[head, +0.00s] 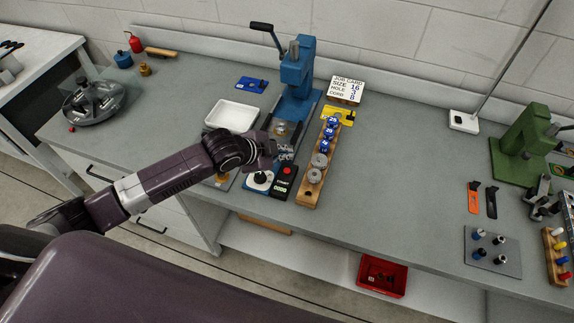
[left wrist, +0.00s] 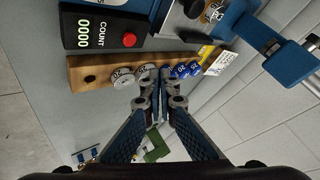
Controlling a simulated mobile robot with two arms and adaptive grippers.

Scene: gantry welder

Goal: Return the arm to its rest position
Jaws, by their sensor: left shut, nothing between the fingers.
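My left arm (head: 165,182) is dark purple with a pale band and reaches in from the left over the grey bench. Its gripper (head: 286,153) is over the bench in front of the blue press (head: 297,68), close to the counter box (head: 285,181). In the left wrist view the gripper (left wrist: 160,103) has its fingertips close together, with nothing between them. The wooden rack (head: 310,188) with blue and grey round pieces stands to its right in the head view. My right gripper is not in view.
A round grey carousel (head: 94,99) stands at the far left. A green press (head: 522,143) stands at the right. The bench between rack and green press is mostly clear.

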